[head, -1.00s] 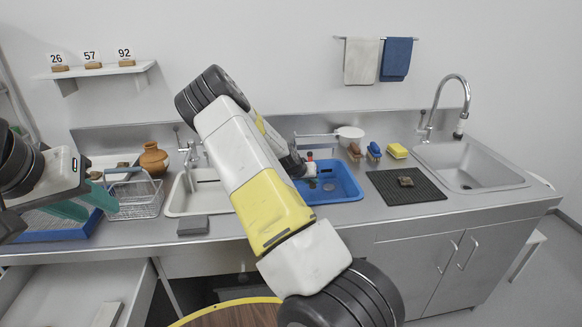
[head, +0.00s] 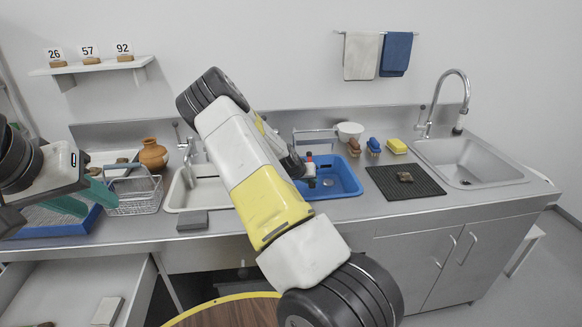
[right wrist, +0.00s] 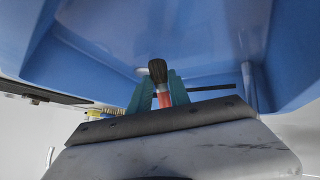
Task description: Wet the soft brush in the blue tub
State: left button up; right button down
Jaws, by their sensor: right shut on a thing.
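The blue tub (head: 345,186) stands on the counter right of the white sink, partly behind my right arm. My right gripper (head: 307,167) is at the tub's left part. In the right wrist view, its teal fingers (right wrist: 158,93) are shut on the soft brush (right wrist: 158,71), which has dark bristles and a red-orange part between the fingers. The blue walls of the tub surround the bristles in that view. Whether the bristles touch water I cannot tell. My left gripper (head: 84,199) is open and empty above the blue tray (head: 50,230) at the left.
A wire basket (head: 132,198), a clay jar (head: 153,155) and a grey block (head: 192,221) stand left of the tub. A white bowl (head: 349,130), two small brushes and a yellow sponge (head: 396,146) lie behind it. A black mat (head: 405,186) with a sherd lies to the right.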

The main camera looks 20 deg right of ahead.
notch_tip(320, 180, up, 11)
dwell(1.1)
dwell(2.0)
jog(key=shift+r, duration=1.95)
